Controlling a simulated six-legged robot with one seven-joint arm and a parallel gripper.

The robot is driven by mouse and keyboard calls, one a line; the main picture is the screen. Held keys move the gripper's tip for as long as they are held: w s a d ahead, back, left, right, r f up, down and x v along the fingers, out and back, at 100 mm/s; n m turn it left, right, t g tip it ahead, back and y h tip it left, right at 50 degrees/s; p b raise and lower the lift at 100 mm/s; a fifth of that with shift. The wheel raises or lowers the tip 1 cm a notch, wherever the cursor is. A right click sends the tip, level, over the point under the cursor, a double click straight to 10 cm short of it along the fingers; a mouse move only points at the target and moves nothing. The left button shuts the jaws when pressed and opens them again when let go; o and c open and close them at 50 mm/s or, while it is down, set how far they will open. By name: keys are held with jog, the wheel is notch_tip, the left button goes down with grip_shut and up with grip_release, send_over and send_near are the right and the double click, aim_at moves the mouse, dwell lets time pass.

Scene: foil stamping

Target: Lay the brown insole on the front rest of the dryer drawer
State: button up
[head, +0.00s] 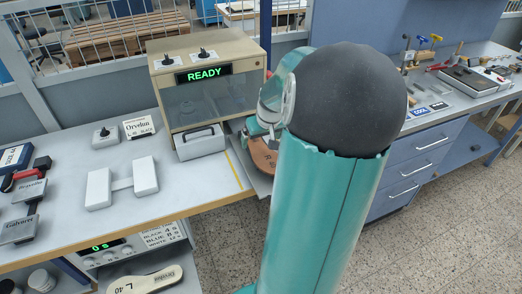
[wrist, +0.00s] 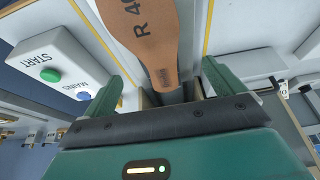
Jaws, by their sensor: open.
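The brown insole (head: 262,156), printed "R 40", shows just below my gripper in the head view, partly hidden by my arm. In the wrist view the insole (wrist: 145,35) runs away from me, its near end between my two green fingers. My gripper (wrist: 166,78) is open, with a gap on both sides of the insole. A grey surface (head: 262,185) shows under the insole; I cannot tell whether the insole touches it. The dryer (head: 158,68) is a beige box with a clear front and a "READY" display. My arm hides the area right of it.
A pale insole marked "L 40" (head: 145,281) lies below. In the wrist view, a panel has a green START button (wrist: 50,75).

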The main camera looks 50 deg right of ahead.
aim_at(261, 149)
jog(key=x, duration=0.5)
jog(key=shift+s+d+f, duration=0.15)
jog(key=shift+d+f, duration=0.1)
jog(key=shift+f, duration=0.1)
jog(key=c, duration=1.2)
jog(key=shift+o, duration=0.2)
jog(key=shift+r, duration=0.15)
